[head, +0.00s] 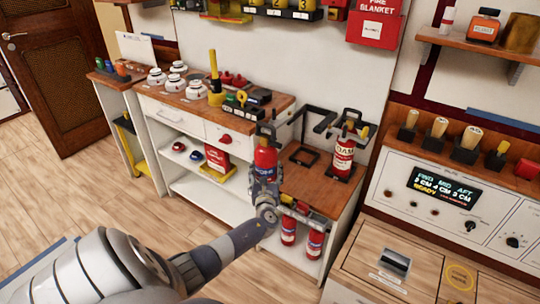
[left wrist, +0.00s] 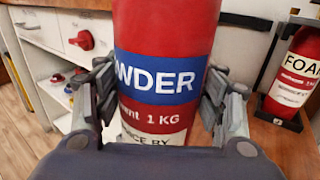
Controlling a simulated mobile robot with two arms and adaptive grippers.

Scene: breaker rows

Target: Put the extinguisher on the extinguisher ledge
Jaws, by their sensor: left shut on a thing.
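My left gripper (head: 266,190) is shut around the lower body of a red extinguisher with a blue band (head: 265,160). In the left wrist view the band of this extinguisher (left wrist: 165,78) reads "WDER" and "1 KG", with a finger on each side. It is upright, at the left edge of the wooden extinguisher ledge (head: 312,192); I cannot tell its height above the ledge. An empty black bracket (head: 303,157) stands at the ledge's back left. A FOAM extinguisher (head: 343,156) stands in the right bracket and shows in the left wrist view (left wrist: 290,75). My right gripper is not in view.
Two more red extinguishers (head: 288,230) stand on the shelf under the ledge. A white cabinet (head: 190,122) with white jars, tools and a yellow-handled item adjoins at the left. A control panel (head: 440,195) stands at the right. The ledge's front middle is bare.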

